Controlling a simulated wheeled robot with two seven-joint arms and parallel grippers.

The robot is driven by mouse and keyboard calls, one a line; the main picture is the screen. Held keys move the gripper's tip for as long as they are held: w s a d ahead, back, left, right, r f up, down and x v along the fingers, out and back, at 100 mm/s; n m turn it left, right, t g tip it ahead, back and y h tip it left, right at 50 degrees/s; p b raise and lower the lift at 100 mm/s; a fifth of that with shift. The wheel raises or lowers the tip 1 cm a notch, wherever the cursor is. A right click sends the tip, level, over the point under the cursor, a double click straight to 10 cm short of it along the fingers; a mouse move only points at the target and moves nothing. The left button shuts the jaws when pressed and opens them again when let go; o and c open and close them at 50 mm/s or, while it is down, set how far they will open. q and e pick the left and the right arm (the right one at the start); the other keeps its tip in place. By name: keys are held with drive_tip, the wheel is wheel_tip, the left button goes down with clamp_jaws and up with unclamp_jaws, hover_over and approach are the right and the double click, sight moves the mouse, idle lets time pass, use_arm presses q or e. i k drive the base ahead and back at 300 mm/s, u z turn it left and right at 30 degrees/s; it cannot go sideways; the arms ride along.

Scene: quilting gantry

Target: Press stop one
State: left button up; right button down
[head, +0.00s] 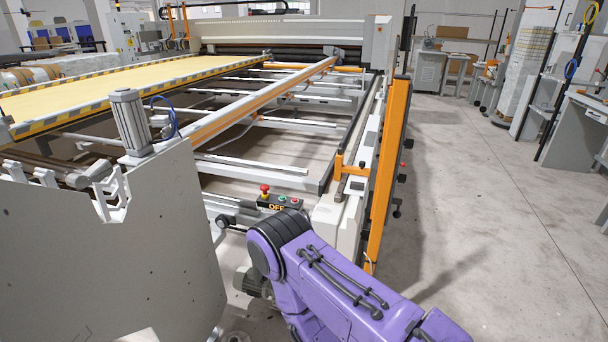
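A red mushroom stop button (265,188) on a yellow collar stands on a small dark control box (280,202) at the near end of the gantry frame. The box also carries a green button (282,199), a red button (295,201) and a yellow "OFF" label. My purple right arm comes in from the lower right, and its dark joint lies just below the box in the picture. Neither of my grippers shows; I cannot see whether anything touches the stop button.
A large grey metal plate (110,260) fills the lower left. The yellow-topped quilting bed (110,85) lies behind. The concrete floor (480,200) at right is clear.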

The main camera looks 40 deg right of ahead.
sight(264, 188)
drive_tip(key=z, duration=0.55)
drive_tip(key=i, duration=0.95)
drive_tip(key=z, duration=0.35)
